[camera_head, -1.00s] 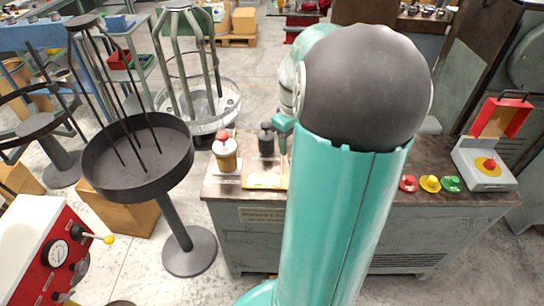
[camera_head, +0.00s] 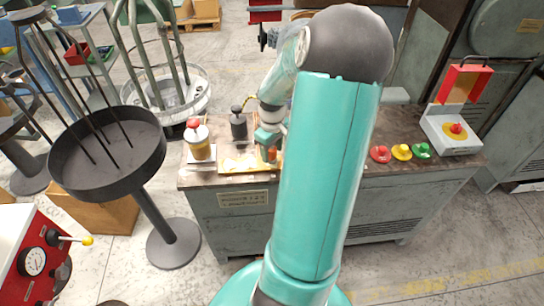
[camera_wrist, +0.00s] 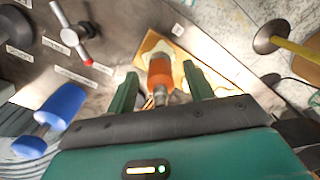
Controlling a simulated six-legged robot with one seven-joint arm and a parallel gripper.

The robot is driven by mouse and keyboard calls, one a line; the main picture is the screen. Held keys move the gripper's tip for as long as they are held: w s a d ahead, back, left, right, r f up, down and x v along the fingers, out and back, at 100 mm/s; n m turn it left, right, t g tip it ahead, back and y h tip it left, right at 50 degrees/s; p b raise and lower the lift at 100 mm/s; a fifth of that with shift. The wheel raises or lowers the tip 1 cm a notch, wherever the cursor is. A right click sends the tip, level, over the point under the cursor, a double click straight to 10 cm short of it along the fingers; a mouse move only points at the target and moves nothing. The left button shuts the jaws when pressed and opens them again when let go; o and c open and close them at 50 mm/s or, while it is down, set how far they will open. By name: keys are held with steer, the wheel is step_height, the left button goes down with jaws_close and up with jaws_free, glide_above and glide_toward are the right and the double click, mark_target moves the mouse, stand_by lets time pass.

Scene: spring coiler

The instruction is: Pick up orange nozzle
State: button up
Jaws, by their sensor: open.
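The orange nozzle (camera_wrist: 160,73) shows in the wrist view, lying between the two fingers of my gripper (camera_wrist: 160,80) over a pale wooden board (camera_wrist: 150,42). A metal end of the nozzle points toward my palm. My gripper is open, with one green finger on each side of the nozzle and a visible gap on both sides. In the head view my gripper (camera_head: 267,138) is low over the bench, and a small orange part of the nozzle (camera_head: 272,154) shows beside it. My arm hides the bench to the right of it.
On the bench (camera_head: 190,179), a red-capped bottle (camera_head: 200,142) and a dark can (camera_head: 239,126) stand left of my gripper. Red (camera_head: 381,153), yellow (camera_head: 401,151) and green (camera_head: 422,150) buttons sit to the right, before a red-lidded box (camera_head: 452,130). The wrist view shows a blue-handled part (camera_wrist: 62,105).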

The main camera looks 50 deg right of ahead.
step_height(320, 180, down, 2)
steer(key=shift+f, duration=0.2)
jaws_close()
steer(key=shift+r, duration=0.15)
steer(key=shift+r, duration=0.6)
steer(key=s+a+r, duration=0.9)
steer(key=a+r, duration=0.1)
steer(key=r, duration=0.1)
steer(key=shift+s+a+r, duration=0.15)
steer(key=shift+a+r, duration=0.1)
steer(key=shift+r, duration=0.05)
